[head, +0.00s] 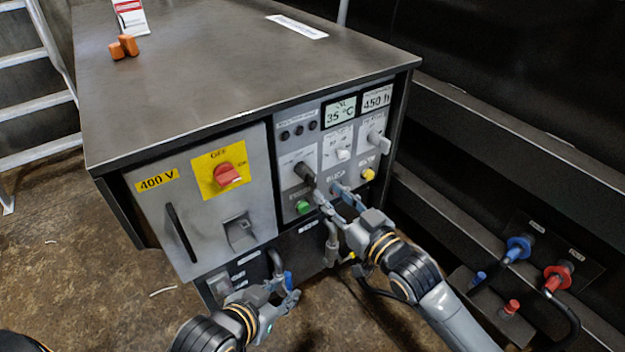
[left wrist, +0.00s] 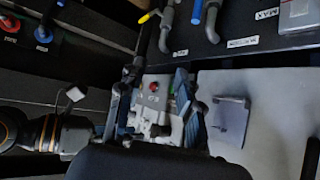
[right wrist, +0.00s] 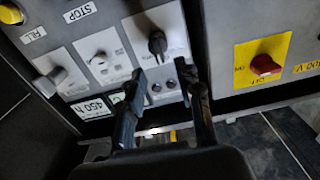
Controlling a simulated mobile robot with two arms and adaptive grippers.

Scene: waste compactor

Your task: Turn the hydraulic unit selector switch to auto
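The grey control panel (head: 322,150) on the cabinet front carries several selector switches. The black selector knob (head: 305,172) is at its left; it also shows in the right wrist view (right wrist: 157,43). A light selector (head: 343,155) is in the middle and a grey one (head: 378,140) at the right. Their small labels are too blurred to tell which is the hydraulic unit's. My right gripper (head: 327,193) is open just below the black knob; in its wrist view the knob lies ahead between the fingertips, with no clear contact. My left gripper (head: 283,284) is open and empty, low before the cabinet.
A green button (head: 303,207) and a yellow button (head: 368,174) sit below the selectors. A red main switch (head: 227,174) is on the 400 V door at left. Hoses (head: 332,243) stand below the panel. Blue (head: 518,248) and red (head: 557,276) couplings are at right.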

